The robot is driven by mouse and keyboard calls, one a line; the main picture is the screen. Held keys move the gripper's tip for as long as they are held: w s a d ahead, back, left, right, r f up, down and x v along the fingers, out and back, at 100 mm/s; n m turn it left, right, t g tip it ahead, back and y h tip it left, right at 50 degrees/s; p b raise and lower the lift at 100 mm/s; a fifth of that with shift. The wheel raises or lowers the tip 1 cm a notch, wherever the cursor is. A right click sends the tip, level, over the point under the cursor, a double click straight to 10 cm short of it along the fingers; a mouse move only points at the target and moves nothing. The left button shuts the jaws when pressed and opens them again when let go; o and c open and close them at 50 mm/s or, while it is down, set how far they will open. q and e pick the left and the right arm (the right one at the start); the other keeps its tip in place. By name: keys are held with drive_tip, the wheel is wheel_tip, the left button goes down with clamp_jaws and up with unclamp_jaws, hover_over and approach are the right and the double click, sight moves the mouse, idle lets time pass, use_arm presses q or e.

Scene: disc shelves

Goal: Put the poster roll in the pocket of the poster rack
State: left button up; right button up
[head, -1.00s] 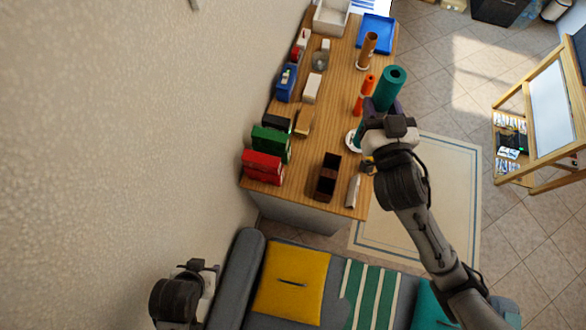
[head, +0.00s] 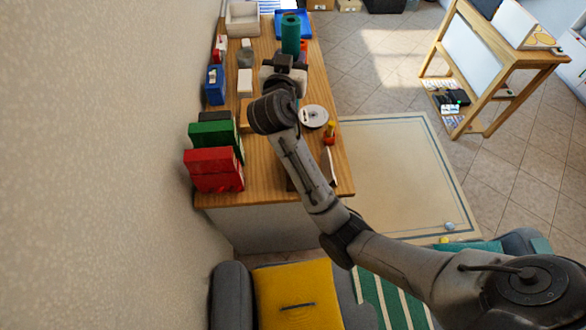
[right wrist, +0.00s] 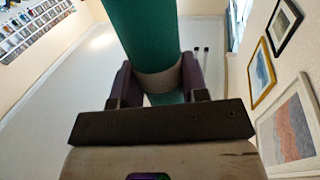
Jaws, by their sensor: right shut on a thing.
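The poster roll (head: 290,33), a teal cylinder, stands upright in my right gripper (head: 287,62), over the far part of the wooden table. In the right wrist view the roll (right wrist: 153,30), with a pale band around it, is between the two dark fingers (right wrist: 158,82), which are shut on it. The roll's lower end is hidden behind the gripper in the head view. I cannot clearly make out the poster rack; a dark brown box (head: 290,184) is mostly hidden behind my right forearm. My left gripper is not in view.
Red (head: 213,170) and green (head: 216,136) binders and a blue box (head: 215,85) line the table's wall side. A white disc (head: 313,116) lies near the right edge. A white bin (head: 243,18) and blue tray (head: 294,24) are at the far end.

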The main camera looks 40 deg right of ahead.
drive_tip(key=f+m+g+b, duration=0.1)
drive_tip(key=f+b, duration=0.1)
drive_tip(key=w+d+f+g+h+b, duration=0.1)
drive_tip(key=f+b, duration=0.1)
drive_tip(key=f, duration=0.1)
drive_tip(key=f+m+g+h+b, duration=0.1)
drive_tip(key=f+b, duration=0.2)
drive_tip(key=shift+w+d+f+m+g, duration=0.2)
drive_tip(key=shift+w+d+m+g, duration=0.05)
drive_tip(key=shift+d+m+g, duration=0.1)
drive_tip(key=shift+f, duration=0.4)
use_arm(q)
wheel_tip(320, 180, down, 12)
drive_tip(key=b, duration=0.2)
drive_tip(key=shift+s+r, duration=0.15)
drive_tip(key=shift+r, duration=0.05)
use_arm(e)
wheel_tip(320, 180, down, 17)
drive_tip(key=shift+f, duration=0.15)
use_arm(q)
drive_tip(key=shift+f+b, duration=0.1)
drive_tip(key=shift+b, duration=0.2)
use_arm(e)
drive_tip(key=shift+f, duration=0.2)
drive_tip(key=o, duration=0.9)
drive_tip(key=shift+r, duration=0.1)
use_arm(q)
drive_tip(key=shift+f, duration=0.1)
